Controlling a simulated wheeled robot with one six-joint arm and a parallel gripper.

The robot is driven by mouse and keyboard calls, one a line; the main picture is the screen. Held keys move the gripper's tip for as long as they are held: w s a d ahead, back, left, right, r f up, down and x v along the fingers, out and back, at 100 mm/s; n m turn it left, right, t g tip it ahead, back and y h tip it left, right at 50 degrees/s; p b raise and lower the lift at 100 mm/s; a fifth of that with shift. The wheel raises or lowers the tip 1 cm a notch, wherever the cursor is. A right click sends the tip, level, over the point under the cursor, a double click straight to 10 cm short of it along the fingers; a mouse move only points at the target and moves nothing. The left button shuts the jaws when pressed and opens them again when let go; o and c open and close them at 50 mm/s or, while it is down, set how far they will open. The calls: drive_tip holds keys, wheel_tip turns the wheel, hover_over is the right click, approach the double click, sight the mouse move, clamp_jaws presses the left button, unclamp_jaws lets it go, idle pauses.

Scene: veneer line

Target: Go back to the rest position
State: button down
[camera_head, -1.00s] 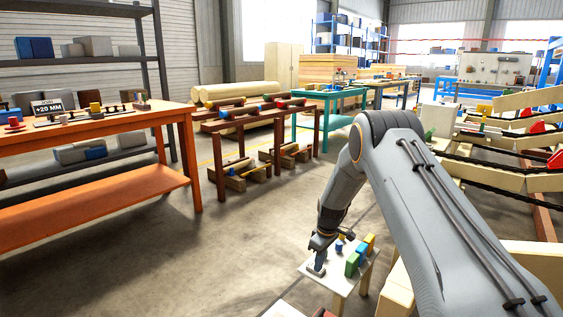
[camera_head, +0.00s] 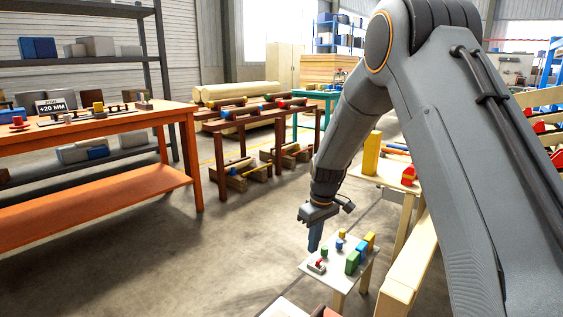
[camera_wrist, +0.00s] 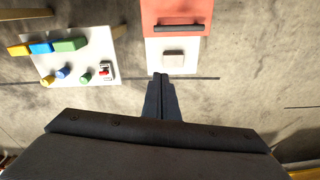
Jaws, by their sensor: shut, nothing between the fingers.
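My gripper (camera_head: 314,246) points down from the raised arm, its fingers shut with nothing between them. It hangs above the left edge of a small white-topped table (camera_head: 338,279). In the wrist view the closed fingers (camera_wrist: 161,78) point toward the floor near a white panel with a grey block. On the table stand a green block (camera_head: 352,262), a blue block, a yellow block (camera_head: 370,241), small blue and green cylinders and a small red-topped switch-like piece (camera_head: 318,266). No contact between gripper and table is visible.
An orange workbench (camera_head: 130,119) stands at the left, and a brown rack (camera_head: 262,122) holds rollers behind. A second light table (camera_head: 384,181) with a tall yellow block stands behind my arm. In the wrist view a red panel (camera_wrist: 195,14) has a dark handle. Open floor lies left.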

drive_tip(key=s+a+r+m, duration=0.2)
drive_tip(key=s+r, duration=1)
drive_tip(key=s, duration=0.3)
drive_tip(key=s+d+r+m, duration=0.1)
drive_tip(key=s+r, duration=0.1)
drive_tip(key=s, duration=0.9)
drive_tip(key=s+d+r+m, duration=0.1)
drive_tip(key=s+r+m, duration=0.1)
drive_tip(key=s, duration=0.9)
drive_tip(key=d+r+m+h+p, duration=0.1)
drive_tip(key=d+r+m+p, duration=0.2)
drive_tip(key=d+r+p, duration=0.6)
drive_tip(key=r+p, duration=0.1)
drive_tip(key=p, duration=0.8)
drive_tip(key=shift+w+d+g, duration=0.25)
drive_tip(key=shift+g, duration=0.05)
